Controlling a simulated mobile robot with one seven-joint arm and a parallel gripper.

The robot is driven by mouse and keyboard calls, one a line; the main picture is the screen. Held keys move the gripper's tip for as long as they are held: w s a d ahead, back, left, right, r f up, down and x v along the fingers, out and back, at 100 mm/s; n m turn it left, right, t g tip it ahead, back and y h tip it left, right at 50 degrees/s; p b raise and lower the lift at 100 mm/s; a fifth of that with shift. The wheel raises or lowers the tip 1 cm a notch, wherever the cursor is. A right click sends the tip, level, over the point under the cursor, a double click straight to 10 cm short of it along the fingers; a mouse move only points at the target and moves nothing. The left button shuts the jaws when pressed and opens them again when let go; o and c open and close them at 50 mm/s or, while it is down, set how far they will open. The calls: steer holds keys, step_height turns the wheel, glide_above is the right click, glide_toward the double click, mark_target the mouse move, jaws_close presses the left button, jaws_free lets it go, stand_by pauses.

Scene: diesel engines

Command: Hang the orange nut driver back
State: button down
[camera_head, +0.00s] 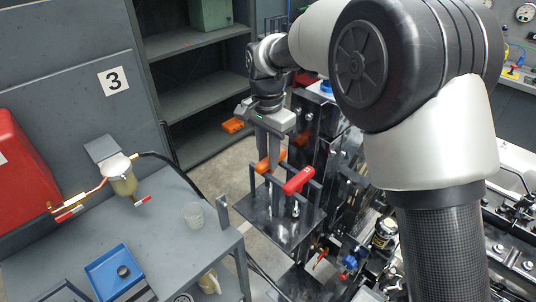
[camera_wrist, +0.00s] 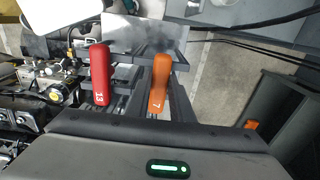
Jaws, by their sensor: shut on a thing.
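The orange nut driver (camera_head: 266,163) has a T-shaped handle; its handle, marked 7, shows in the wrist view (camera_wrist: 160,82). My gripper (camera_head: 272,153) points down over it and is shut on its handle. The driver is at the dark tool rack (camera_head: 268,222), beside a red nut driver (camera_head: 299,181) marked 13, which also shows in the wrist view (camera_wrist: 101,75). The two handles lie roughly parallel and apart. Whether the orange driver rests on the rack's prongs or hangs just above them, I cannot tell. My fingertips are mostly hidden in the wrist view.
A grey bench (camera_head: 50,236) with a blue tray (camera_head: 113,270), a clear cup (camera_head: 194,214) and a filter bowl (camera_head: 123,177) stands left. Dark shelving (camera_head: 195,98) is behind, with an orange object (camera_head: 233,125) low down. Engine parts crowd the right side of the rack.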

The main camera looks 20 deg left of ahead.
steer(key=c, duration=1.1)
jaws_free()
steer(key=shift+r, duration=0.25)
steer(key=shift+r+p, duration=1.45)
steer(key=shift+r, duration=0.1)
step_height(320, 180, up, 5)
steer(key=p, duration=0.3)
steer(key=shift+f+p, duration=0.2)
steer(key=shift+p, duration=0.1)
steer(key=shift+r, duration=0.65)
